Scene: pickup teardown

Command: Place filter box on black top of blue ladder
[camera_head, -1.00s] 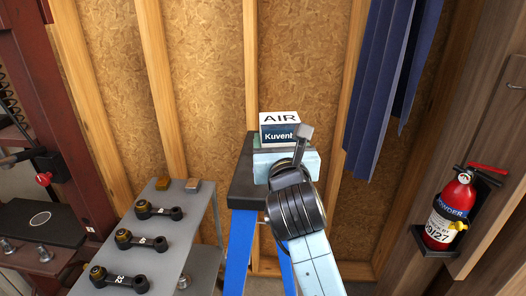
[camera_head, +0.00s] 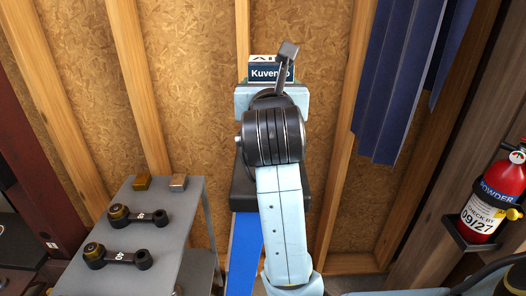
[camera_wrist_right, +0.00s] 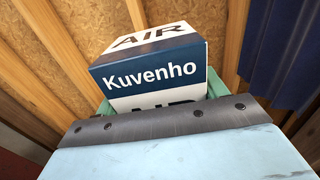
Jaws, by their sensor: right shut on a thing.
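The filter box (camera_head: 270,72) is white and dark blue with "Kuvenho" and "AIR" lettering. It shows beyond my right gripper (camera_head: 271,88) in the head view and fills the middle of the right wrist view (camera_wrist_right: 155,72). My right gripper is shut on it; green finger pads (camera_wrist_right: 105,106) show at its sides. The blue ladder (camera_head: 244,255) stands below, with its black top (camera_head: 242,190) partly hidden by my right arm. The box appears above and beyond the black top; whether it touches cannot be told. My left gripper is not in view.
A grey cart (camera_head: 190,215) at the left holds dark connecting rods (camera_head: 135,216) and two small blocks (camera_head: 160,183). Dark blue panels (camera_head: 400,80) hang at the right. A red fire extinguisher (camera_head: 490,200) is at the far right. A wood-stud wall (camera_head: 195,100) stands behind.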

